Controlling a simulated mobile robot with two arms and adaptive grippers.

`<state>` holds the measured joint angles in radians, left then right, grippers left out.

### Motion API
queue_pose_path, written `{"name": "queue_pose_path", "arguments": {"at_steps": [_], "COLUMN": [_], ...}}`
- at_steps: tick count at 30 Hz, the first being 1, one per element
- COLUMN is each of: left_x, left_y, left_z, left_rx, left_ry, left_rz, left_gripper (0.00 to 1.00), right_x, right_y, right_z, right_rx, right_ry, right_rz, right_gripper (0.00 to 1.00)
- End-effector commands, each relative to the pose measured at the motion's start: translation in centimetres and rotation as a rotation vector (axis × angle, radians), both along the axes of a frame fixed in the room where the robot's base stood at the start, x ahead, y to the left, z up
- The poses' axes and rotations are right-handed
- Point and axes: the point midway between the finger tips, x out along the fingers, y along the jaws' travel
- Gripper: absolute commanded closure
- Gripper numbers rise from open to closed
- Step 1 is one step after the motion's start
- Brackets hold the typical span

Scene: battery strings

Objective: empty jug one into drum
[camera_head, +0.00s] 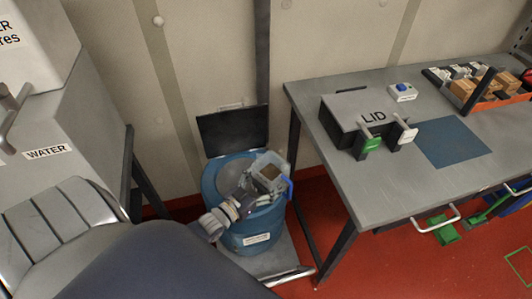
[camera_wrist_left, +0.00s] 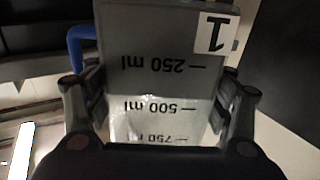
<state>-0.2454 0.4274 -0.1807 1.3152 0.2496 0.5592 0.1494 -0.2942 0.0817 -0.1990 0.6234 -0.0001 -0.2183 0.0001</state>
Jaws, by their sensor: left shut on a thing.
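Jug one is a clear-grey jug (camera_head: 266,176) with a blue handle on its right side, held over the blue drum (camera_head: 256,241). In the left wrist view the jug (camera_wrist_left: 160,85) fills the middle, with a "1" label and ml marks upside down. My left gripper (camera_head: 254,187) is shut on the jug, with a finger on each side. Something brownish shows inside the jug's mouth; I cannot tell whether it is liquid. My right gripper is not in view.
A dark raised panel (camera_head: 233,130) stands behind the drum. A grey table (camera_head: 350,190) at right holds a box marked LID (camera_head: 350,105), a blue mat (camera_head: 452,143) and an orange tray (camera_head: 505,100). A grey WATER unit (camera_head: 60,115) stands at left.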

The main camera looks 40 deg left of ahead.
Motion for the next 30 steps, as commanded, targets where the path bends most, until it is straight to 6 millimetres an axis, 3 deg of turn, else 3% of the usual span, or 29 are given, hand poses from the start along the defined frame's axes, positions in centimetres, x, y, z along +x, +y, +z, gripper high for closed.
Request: {"name": "queue_pose_path", "arguments": {"at_steps": [8, 17, 30], "left_x": [0.5, 0.8, 0.7], "left_y": [1.5, 3.4, 3.5], "left_z": [-0.6, -2.6, -2.1], "left_rx": [-0.060, -0.293, -0.445], "left_ry": [0.002, 0.039, 0.064], "left_rz": [0.004, 0.002, 0.005], "left_gripper": [0.63, 0.63, 0.63], "right_x": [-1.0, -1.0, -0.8], "right_y": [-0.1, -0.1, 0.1], "right_z": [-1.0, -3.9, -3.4], "right_rx": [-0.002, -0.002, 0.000], "right_ry": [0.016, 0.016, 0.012], "right_rz": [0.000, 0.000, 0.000], "right_gripper": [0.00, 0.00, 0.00]}}
